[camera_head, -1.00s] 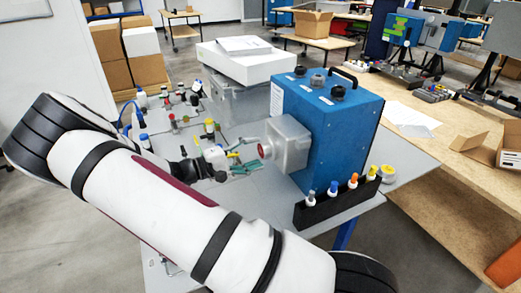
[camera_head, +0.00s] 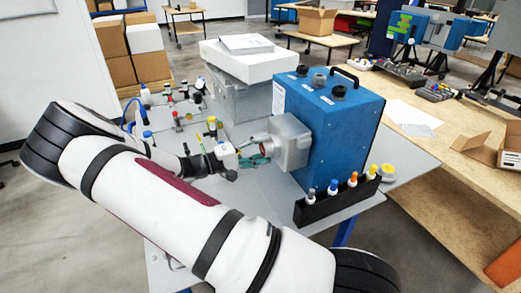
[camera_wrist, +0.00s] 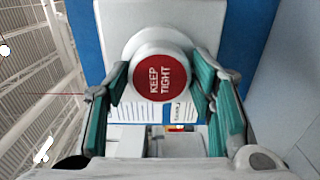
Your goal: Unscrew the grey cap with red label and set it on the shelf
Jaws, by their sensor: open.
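The grey cap with a round red "KEEP TIGHT" label (camera_wrist: 160,76) sits on the front of a pale grey housing (camera_head: 290,145) on the blue analyser (camera_head: 340,130). In the wrist view it faces me, centred between the two teal fingers. My gripper (camera_wrist: 160,84) is open, with a finger on each side of the cap; contact cannot be told. In the head view my gripper (camera_head: 257,158) is level with the housing's front, and the cap is mostly hidden by the fingers. I cannot tell which surface is the shelf.
A black rack (camera_head: 315,212) with several coloured-top vials stands in front of the analyser. Small bottles and fittings (camera_head: 185,115) are behind my arm. A white box (camera_head: 245,62) rests on a grey bin. The grey table (camera_head: 245,200) is bare in front.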

